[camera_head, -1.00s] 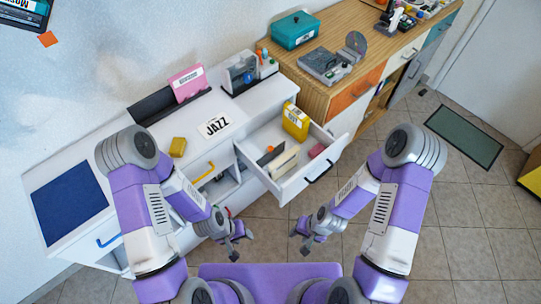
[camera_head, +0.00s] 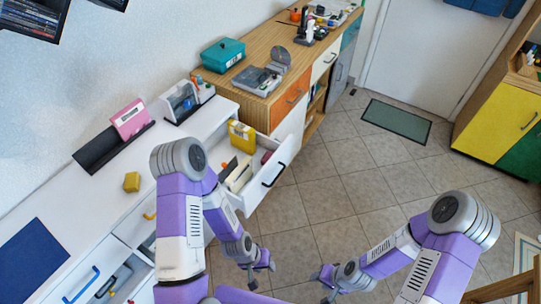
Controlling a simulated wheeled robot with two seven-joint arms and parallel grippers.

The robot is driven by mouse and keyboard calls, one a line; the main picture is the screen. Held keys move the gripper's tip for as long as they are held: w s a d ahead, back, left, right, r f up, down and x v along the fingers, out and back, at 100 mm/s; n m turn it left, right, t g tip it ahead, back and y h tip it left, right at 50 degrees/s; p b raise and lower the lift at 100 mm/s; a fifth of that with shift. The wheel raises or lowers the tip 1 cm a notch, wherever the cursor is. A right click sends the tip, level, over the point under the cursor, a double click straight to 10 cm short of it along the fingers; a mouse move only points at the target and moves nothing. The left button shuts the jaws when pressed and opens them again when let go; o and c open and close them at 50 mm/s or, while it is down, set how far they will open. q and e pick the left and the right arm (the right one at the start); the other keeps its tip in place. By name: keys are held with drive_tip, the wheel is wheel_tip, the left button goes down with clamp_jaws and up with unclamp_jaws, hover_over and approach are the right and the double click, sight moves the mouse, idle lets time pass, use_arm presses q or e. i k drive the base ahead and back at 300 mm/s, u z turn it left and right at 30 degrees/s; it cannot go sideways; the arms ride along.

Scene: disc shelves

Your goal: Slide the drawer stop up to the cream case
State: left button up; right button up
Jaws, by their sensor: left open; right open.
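The white drawer (camera_head: 252,193) is pulled out of the white cabinet, left of the picture's middle. The cream case (camera_head: 240,178) stands in it, with my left arm partly in front. A dark upright piece (camera_head: 229,168), which looks like the drawer stop, is just left of the case; I cannot tell whether they touch. My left gripper (camera_head: 262,275) is open and empty, below and in front of the drawer. My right gripper (camera_head: 320,286) is open and empty, further right over the floor.
A yellow case (camera_head: 242,134) and a dark red item (camera_head: 265,157) are also in the drawer. The cabinet top (camera_head: 75,193) holds a pink case (camera_head: 130,119) in a black rack and a yellow block (camera_head: 132,182). Tiled floor (camera_head: 345,185) right of the drawer is clear.

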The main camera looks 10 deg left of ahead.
sight(229, 168)
drive_tip(key=z, duration=0.85)
drive_tip(key=i, duration=0.9)
drive_tip(key=u, duration=2.6)
